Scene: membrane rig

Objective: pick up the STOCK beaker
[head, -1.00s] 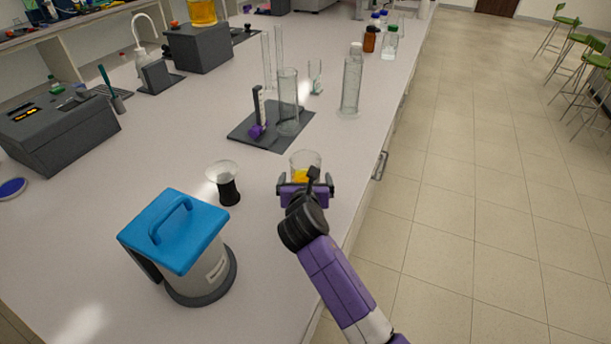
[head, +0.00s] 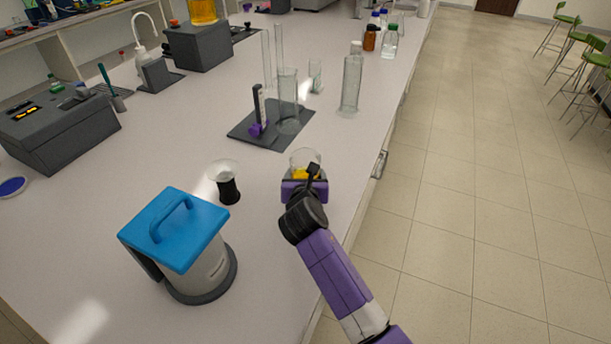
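A clear glass beaker (head: 305,161) with yellow liquid stands near the right edge of the bench; I take it as the STOCK beaker, but no label on it is readable. My gripper (head: 304,178), with a purple body, is directly in front of it at the level of the liquid. The gripper's fingers are drawn in around the beaker and mostly hidden behind the gripper body. It looks shut on the beaker. The beaker is upright, and its base is hidden, so I cannot tell whether it touches the bench.
A glass vessel with a black lower part (head: 228,189) stands to the left. A blue-lidded container (head: 178,238) is at the front left. Beyond the beaker is a dark mat (head: 246,136) with a tall glass cylinder (head: 288,105); another cylinder (head: 351,85) stands near the bench's right edge.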

